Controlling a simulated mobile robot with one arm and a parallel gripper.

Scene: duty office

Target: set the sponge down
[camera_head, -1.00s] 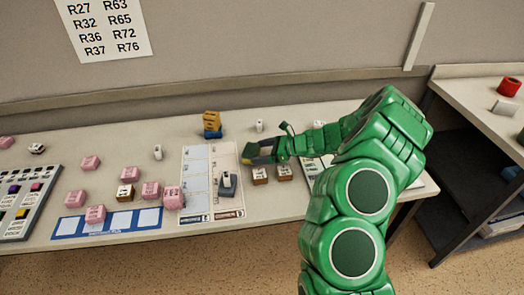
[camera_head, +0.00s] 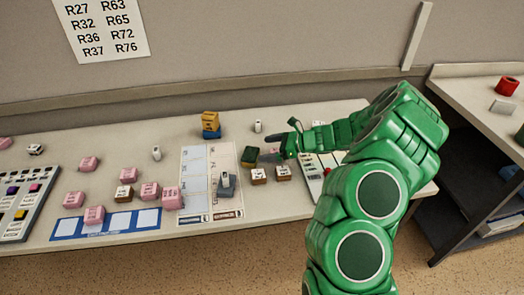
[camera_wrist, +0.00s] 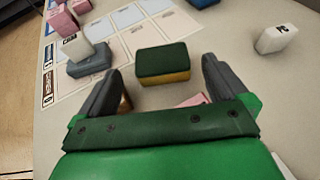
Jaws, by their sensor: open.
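The sponge (camera_head: 250,156), dark green on top and yellow below, lies on the table at the right edge of the white sheet with boxes. The wrist view shows the sponge (camera_wrist: 163,62) flat, green side up, ahead of my fingers and apart from them. My gripper (camera_head: 281,149) is open and empty, just right of the sponge; in the wrist view its two grey fingers (camera_wrist: 160,82) stand wide apart.
Two brown-and-white blocks (camera_head: 271,175) sit just in front of my gripper. A grey block with a white piece (camera_head: 227,184) stands on the sheet. A yellow-and-blue stack (camera_head: 211,125) and a small white piece (camera_head: 257,127) stand behind. Pink blocks (camera_head: 150,191) are at left.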

